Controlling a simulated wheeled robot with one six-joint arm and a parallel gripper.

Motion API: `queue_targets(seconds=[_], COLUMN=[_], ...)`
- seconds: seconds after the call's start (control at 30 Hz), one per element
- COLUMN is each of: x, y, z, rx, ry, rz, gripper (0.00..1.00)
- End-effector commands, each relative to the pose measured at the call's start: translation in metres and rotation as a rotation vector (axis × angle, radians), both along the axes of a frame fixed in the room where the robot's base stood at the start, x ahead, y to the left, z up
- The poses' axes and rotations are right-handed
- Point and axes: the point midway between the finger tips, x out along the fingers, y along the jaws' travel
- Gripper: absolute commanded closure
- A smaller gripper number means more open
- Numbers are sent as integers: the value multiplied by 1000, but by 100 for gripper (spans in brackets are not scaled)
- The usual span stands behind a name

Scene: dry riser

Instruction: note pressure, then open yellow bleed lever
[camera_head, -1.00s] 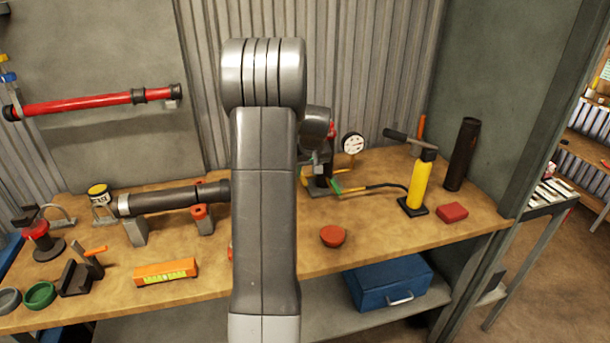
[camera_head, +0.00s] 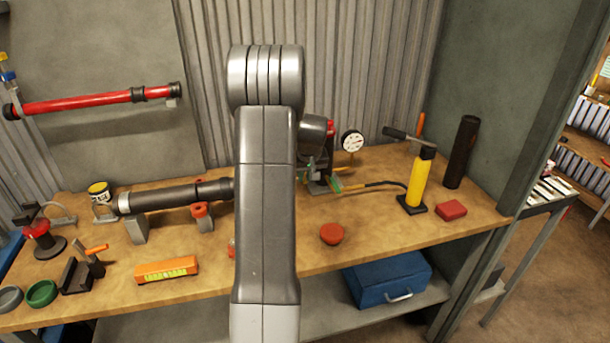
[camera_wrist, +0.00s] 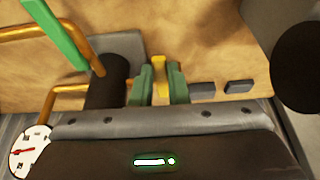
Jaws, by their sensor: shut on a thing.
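The yellow bleed lever (camera_wrist: 158,69) shows in the wrist view as a small upright piece between the green fingertips of my gripper (camera_wrist: 160,88). My gripper is shut on it, with one finger on each side. The pressure gauge (camera_head: 352,141) has a round white dial and stands at the back of the bench. In the wrist view, part of the gauge (camera_wrist: 30,150) shows at the lower left, with a red needle; its figures are too small to read. In the head view my forearm hides part of the riser assembly.
A green lever (camera_wrist: 57,33) on copper pipe lies left of my fingers in the wrist view. A yellow hand pump (camera_head: 420,178) with a hose stands right of the assembly. A red cap (camera_head: 332,233) and an orange level (camera_head: 166,270) lie in front on the wooden bench (camera_head: 290,250).

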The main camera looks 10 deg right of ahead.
Motion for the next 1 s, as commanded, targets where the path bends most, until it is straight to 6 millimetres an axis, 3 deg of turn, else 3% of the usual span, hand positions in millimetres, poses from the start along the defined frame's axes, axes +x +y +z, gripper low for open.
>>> queue_targets(seconds=[0.23, 0.7, 1.0], x=[0, 7, 7], y=[-6, -27, -28], z=[-2, -1, 0], rx=[0, -1, 0], ry=[2, 0, -1], rz=[63, 384, 420], gripper=[100, 100, 100])
